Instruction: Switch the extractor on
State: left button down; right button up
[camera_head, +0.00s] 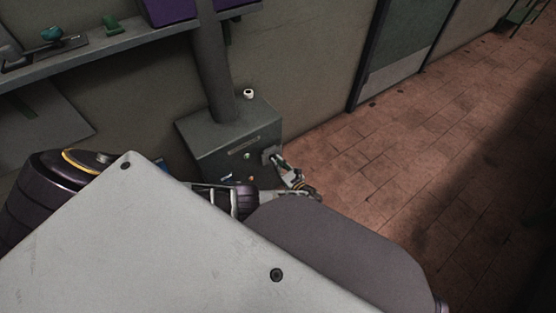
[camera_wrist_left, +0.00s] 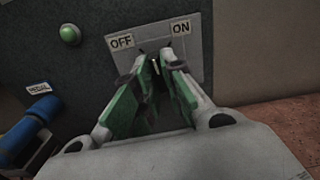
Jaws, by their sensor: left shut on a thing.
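The extractor is a dark grey box (camera_head: 215,152) against the wall, with a thick pipe (camera_head: 212,70) rising from it. In the left wrist view, its pale switch plate (camera_wrist_left: 203,62) reads OFF on the left and ON on the right. A green lamp (camera_wrist_left: 70,34) is on the box front, left of the plate. My left gripper (camera_wrist_left: 158,62) is at the plate, its fingertips between the two labels. It is closed on the switch lever, which the fingers mostly hide. It also shows small beside the box in the head view (camera_head: 279,161). My right gripper is out of view.
A blue cylindrical part (camera_wrist_left: 28,130) sits below a small label on the box front. A small white item (camera_head: 248,94) stands on the box. A shelf (camera_head: 120,42) with several items runs along the wall. The tiled floor (camera_head: 400,150) to the right is clear.

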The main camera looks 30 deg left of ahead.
pick_arm(q)
jog(key=m, duration=0.7)
jog(key=shift+m+p, duration=0.35)
jog(key=shift+m, duration=0.05)
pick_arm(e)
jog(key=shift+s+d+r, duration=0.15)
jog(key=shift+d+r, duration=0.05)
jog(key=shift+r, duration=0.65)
pick_arm(q)
jog(key=c, duration=1.5)
grip_release()
jog(key=shift+r, duration=0.95)
